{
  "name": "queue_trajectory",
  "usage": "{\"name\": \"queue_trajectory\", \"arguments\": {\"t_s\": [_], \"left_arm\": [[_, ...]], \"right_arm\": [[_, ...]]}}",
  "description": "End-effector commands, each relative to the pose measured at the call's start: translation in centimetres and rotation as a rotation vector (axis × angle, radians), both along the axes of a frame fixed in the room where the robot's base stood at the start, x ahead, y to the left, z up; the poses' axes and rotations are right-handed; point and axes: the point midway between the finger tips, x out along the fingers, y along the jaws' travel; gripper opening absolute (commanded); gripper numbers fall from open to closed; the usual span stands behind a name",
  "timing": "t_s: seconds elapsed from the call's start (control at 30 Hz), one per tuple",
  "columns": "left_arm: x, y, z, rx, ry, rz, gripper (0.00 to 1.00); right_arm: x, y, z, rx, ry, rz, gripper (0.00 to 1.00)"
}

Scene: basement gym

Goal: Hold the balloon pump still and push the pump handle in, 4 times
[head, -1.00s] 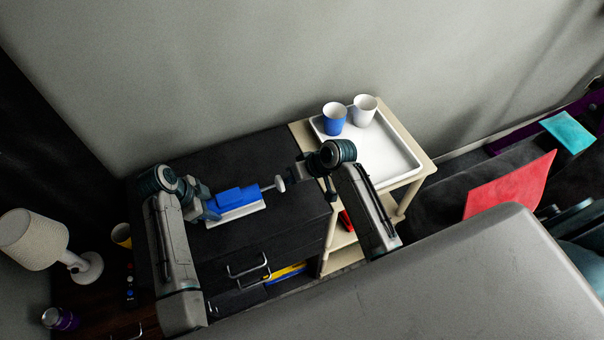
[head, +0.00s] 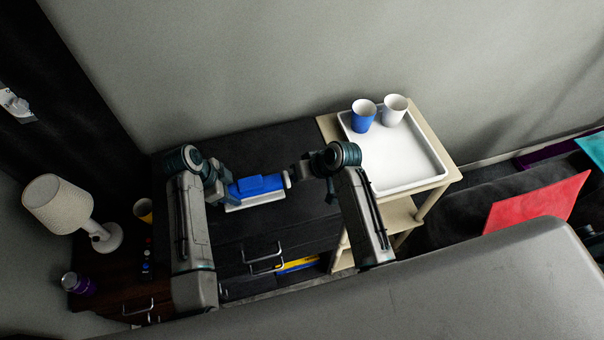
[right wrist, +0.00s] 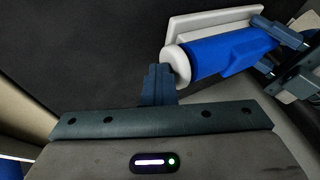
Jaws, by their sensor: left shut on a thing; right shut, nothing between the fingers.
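The balloon pump has a blue body (head: 258,184) on a white base plate (head: 262,201) and lies on the black cabinet top. In the right wrist view its body (right wrist: 218,54) lies between my two grippers. My left gripper (head: 226,191) is shut on the pump's left end; it also shows in the right wrist view (right wrist: 282,48). The white pump handle (right wrist: 175,62) sits close against the body, with no rod showing. My right gripper (right wrist: 158,75) is shut and empty, its fingertips up against the handle's outer face; whether they touch is hard to tell.
Right of the cabinet (head: 215,140), a cream trolley (head: 330,128) holds a white tray (head: 408,184) with a blue cup (head: 363,118) and a white cup (head: 395,110). A lamp (head: 62,205) and a yellow cup (head: 143,210) stand left. The cabinet top behind the pump is clear.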

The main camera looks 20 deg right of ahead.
Motion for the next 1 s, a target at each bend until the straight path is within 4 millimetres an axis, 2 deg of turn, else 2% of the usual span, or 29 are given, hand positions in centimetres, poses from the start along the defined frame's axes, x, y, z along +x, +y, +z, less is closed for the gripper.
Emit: {"name": "queue_trajectory", "arguments": {"t_s": [0.27, 0.37, 0.53, 0.6, 0.8, 1.0], "left_arm": [[-0.1, -0.2, -0.1, -0.003, 0.002, -0.001, 0.15], [-0.1, -0.2, -0.1, -0.004, 0.002, 0.0, 0.15], [-0.1, -0.2, -0.1, -0.003, 0.002, 0.0, 0.15], [-0.1, -0.2, -0.1, -0.003, 0.002, -0.001, 0.15], [-0.1, -0.1, -0.1, -0.003, 0.003, 0.0, 0.15], [-0.1, -0.1, -0.1, -0.002, 0.003, 0.0, 0.15]], "right_arm": [[0.0, -0.2, 0.0, 0.003, 0.001, 0.0, 0.0], [0.0, -1.3, 0.0, 0.0, 0.0, 0.001, 0.0], [0.1, -4.5, 0.0, -0.005, -0.002, 0.001, 0.0], [-0.6, -5.1, 1.7, -0.002, -0.006, 0.0, 0.0], [-2.3, -7.3, 5.3, -0.003, -0.004, 0.001, 0.0], [-3.3, -8.5, 7.4, -0.001, -0.003, 0.0, 0.0]]}}
